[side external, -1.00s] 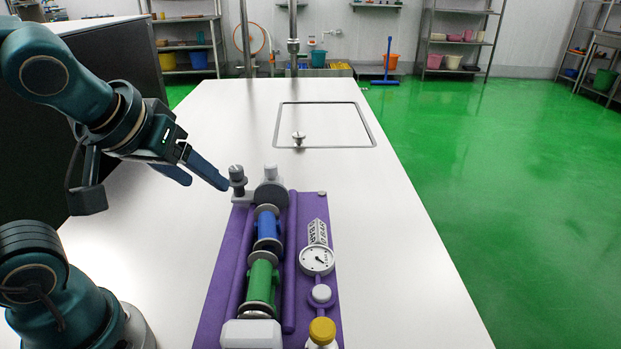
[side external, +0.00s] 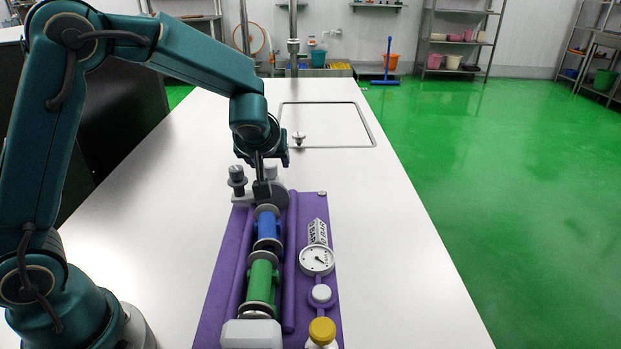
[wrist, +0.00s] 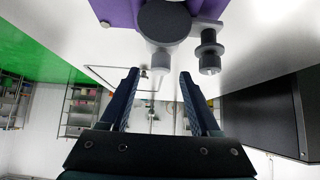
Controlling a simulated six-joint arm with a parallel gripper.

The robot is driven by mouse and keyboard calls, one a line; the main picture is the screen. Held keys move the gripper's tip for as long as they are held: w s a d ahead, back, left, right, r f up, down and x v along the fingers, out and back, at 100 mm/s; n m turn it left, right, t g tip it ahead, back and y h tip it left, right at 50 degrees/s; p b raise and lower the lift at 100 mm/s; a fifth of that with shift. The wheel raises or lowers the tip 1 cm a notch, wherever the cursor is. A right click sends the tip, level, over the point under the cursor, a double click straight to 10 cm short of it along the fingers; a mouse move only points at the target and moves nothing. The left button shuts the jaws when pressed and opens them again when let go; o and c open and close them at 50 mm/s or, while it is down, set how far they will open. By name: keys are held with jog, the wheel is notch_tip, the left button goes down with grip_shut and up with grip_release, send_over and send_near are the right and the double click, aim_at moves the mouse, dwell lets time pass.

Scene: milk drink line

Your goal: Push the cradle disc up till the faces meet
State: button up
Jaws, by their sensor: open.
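The dark grey cradle disc (side external: 277,196) stands at the far end of the purple cradle mat (side external: 220,290); it also shows in the wrist view (wrist: 165,20). A light grey knob (wrist: 159,61) sticks out behind it. In line in front of the disc lie a blue cylinder (side external: 267,228) and a green cylinder (side external: 261,281) with metal end flanges, between purple rails. My gripper (wrist: 160,74) is open at the far side of the disc, fingertips either side of the knob's line. I cannot tell whether they touch it. In the side view, my gripper (side external: 262,172) partly hides the knob.
A dark-topped post (side external: 237,180) stands left of the disc, close to my gripper. A dial gauge (side external: 317,261), a white knob (side external: 321,294) and a yellow-capped bottle (side external: 322,333) line the mat's right side. A white block (side external: 251,334) sits at the near end. The table's right side is clear.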

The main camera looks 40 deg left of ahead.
aim_at(271, 165)
jog(key=shift+x, duration=2.05)
grip_shut()
